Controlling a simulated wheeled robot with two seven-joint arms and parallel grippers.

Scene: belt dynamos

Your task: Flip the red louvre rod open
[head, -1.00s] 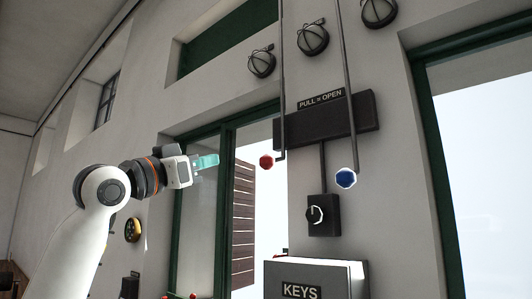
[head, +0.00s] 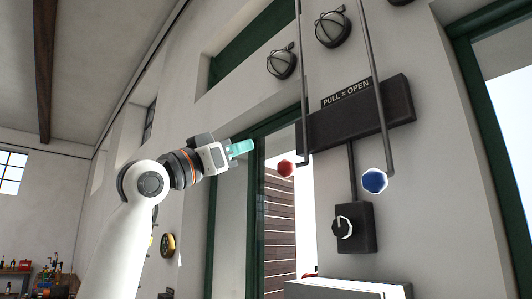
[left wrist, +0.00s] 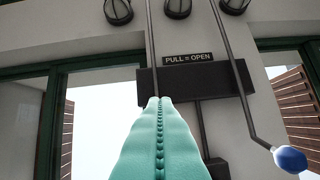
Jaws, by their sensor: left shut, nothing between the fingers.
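The red louvre rod (head: 304,90) hangs on the wall, with a red knob (head: 286,168) at its bent lower end. A second rod (head: 374,90) with a blue knob (head: 374,181) hangs to its right. My left gripper (head: 247,147) is shut and empty, to the left of the red knob and a little above it, apart from it. In the left wrist view the closed teal fingers (left wrist: 160,115) cover the lower part of the red rod (left wrist: 152,45); the red knob is hidden there. The blue knob (left wrist: 290,159) shows at lower right. My right gripper is not in view.
A dark box marked PULL = OPEN (head: 400,98) sits on the wall behind the rods. A dark switch box (head: 353,227) is below it. Round wall lamps (head: 332,29) are above. A green-framed opening with slatted louvres (head: 280,225) lies behind the red knob.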

